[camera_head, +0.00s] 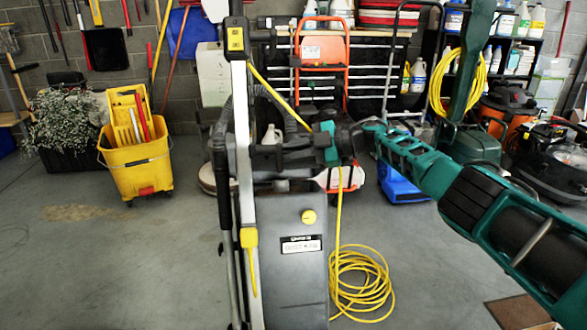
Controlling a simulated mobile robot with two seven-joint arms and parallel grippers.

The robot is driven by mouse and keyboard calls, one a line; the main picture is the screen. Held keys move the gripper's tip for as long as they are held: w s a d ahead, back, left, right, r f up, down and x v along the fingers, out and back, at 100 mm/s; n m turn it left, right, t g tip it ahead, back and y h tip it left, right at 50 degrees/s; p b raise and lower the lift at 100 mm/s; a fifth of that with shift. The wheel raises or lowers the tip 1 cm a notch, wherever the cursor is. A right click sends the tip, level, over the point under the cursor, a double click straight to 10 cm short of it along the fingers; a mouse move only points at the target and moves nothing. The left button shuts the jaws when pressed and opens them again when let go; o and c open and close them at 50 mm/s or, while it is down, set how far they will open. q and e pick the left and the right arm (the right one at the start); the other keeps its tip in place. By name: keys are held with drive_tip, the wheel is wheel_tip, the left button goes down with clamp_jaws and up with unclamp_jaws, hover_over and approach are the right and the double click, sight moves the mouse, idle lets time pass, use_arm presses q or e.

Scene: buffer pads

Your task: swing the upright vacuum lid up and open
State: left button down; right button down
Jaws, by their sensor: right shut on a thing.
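The upright vacuum (292,275) stands in the centre foreground, with a grey body, a yellow knob, a label and a tall handle pole. Its dark lid (283,172) is at the top of the body, partly hidden by hoses and my gripper. My right arm comes in from the right. My right gripper (318,150), teal and black, is at the top of the vacuum and is shut on the lid's edge; the fingertips are small and dark, so the exact contact is hard to see. My left gripper is not in view.
A yellow cord (360,285) lies coiled on the floor right of the vacuum. A yellow mop bucket (137,165) stands at the left. An orange hand truck (320,55), a blue floor blower (400,185) and other machines stand behind.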

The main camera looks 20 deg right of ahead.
drive_tip(key=shift+w, duration=0.1)
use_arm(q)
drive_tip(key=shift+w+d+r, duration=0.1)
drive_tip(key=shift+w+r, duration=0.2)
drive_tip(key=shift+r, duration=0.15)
use_arm(e)
drive_tip(key=c, duration=1.2)
unclamp_jaws()
drive_tip(key=shift+o, duration=0.2)
drive_tip(key=shift+d+r, duration=0.15)
drive_tip(key=shift+d, duration=0.1)
use_arm(q)
drive_tip(key=p, duration=0.2)
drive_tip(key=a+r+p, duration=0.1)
drive_tip(key=p, duration=0.1)
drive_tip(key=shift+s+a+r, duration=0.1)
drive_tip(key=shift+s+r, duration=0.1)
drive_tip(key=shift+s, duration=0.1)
use_arm(e)
drive_tip(key=v, duration=1.2)
drive_tip(key=shift+s+d, duration=0.15)
drive_tip(key=shift+s, duration=0.05)
drive_tip(key=shift+c, duration=0.3)
